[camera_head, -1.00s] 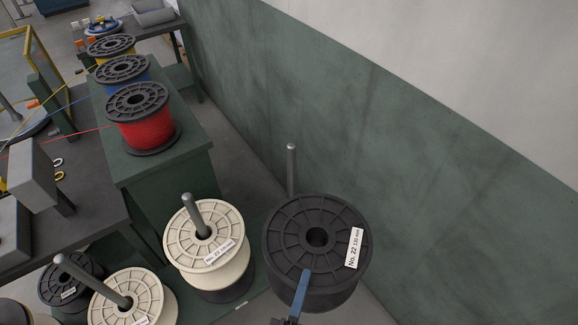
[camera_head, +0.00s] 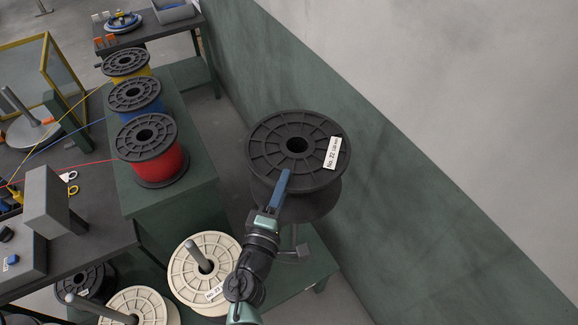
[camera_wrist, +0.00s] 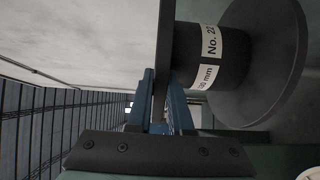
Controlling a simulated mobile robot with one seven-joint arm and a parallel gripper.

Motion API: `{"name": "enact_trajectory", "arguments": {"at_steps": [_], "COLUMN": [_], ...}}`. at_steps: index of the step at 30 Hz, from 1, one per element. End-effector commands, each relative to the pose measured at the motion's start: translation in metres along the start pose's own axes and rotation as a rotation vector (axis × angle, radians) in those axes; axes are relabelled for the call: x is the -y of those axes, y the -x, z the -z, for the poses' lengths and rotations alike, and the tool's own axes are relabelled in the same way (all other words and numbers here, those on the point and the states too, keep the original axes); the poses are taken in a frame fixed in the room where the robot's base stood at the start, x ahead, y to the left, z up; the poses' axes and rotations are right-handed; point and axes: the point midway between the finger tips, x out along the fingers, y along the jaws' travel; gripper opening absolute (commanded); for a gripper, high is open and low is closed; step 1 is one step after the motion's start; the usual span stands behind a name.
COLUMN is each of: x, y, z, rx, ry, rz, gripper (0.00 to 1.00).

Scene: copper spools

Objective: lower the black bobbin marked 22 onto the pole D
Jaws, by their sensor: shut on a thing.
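The black bobbin (camera_head: 262,135) has a spoked top flange, a central hole and a white label reading No. 22. It hangs in the air over the green stand, roughly level. My gripper (camera_head: 283,185) is shut on the near edge of its upper flange. In the wrist view the blue fingers (camera_wrist: 163,95) pinch the flange edge, and the label No. 22 shows on the bobbin's core (camera_wrist: 228,62).
A cream spool (camera_head: 184,268) stands on a pole at lower left, beside another cream spool (camera_head: 150,305) and a black one (camera_head: 98,282). Red (camera_head: 167,166), blue and yellow spools stand on a green cabinet. The green wall (camera_head: 390,215) is close on the right.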

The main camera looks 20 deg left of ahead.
Motion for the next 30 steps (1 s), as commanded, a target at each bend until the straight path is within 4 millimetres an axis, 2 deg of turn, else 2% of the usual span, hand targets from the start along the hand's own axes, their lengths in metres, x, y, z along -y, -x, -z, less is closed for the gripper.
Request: {"name": "enact_trajectory", "arguments": {"at_steps": [30], "x": [0.083], "y": [-0.001], "z": [0.000], "rx": [0.002], "ry": [-0.001], "rz": [-0.007], "gripper": [0.00]}}
